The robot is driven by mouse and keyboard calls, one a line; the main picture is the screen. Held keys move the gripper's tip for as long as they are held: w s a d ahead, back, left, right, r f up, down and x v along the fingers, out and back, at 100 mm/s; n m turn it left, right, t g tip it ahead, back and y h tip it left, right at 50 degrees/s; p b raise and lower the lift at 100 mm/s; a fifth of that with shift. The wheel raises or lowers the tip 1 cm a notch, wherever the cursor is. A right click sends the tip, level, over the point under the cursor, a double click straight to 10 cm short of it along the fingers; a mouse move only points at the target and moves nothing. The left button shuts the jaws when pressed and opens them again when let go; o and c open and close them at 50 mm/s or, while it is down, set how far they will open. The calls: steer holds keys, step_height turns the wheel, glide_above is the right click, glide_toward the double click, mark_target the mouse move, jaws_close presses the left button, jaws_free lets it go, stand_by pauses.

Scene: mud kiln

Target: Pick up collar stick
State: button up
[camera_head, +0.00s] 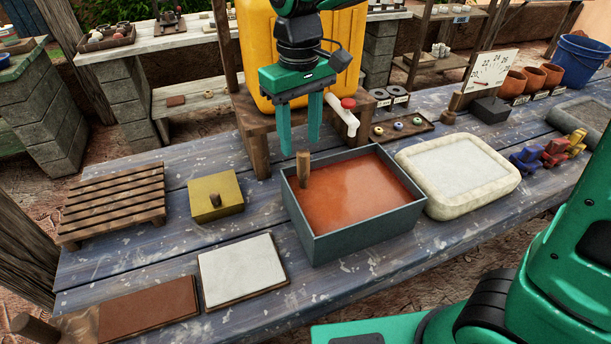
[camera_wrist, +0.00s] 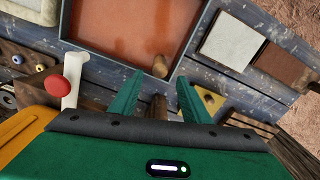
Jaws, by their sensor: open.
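A short round wooden stick (camera_head: 303,170), which I take for the collar stick, stands upright at the back left corner of a grey tub (camera_head: 370,236) holding orange-red liquid. Its lower end meets the orange surface, and I cannot tell how far down it reaches. In the wrist view the stick (camera_wrist: 160,67) shows by the tub's wall, just beyond my fingertips. My gripper (camera_head: 300,150) is open and points down, with its two green fingers apart. In the head view the fingertips appear just above the stick's top. Nothing is held between them.
A yellow block with a knob (camera_head: 216,197) and a slatted wooden rack (camera_head: 112,203) lie left. A white slab (camera_head: 243,271) and brown slab (camera_head: 148,309) lie in front. A pale basin (camera_head: 457,176) stands right of the tub. A yellow container with a tap (camera_head: 343,112) stands behind.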

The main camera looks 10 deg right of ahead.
mark_target(304, 152)
steer(key=f, duration=0.4)
steer(key=shift+s+d+f, duration=0.1)
steer(key=shift+s+d, duration=0.2)
steer(key=shift+d, duration=0.05)
steer(key=shift+f, duration=0.45)
jaws_close()
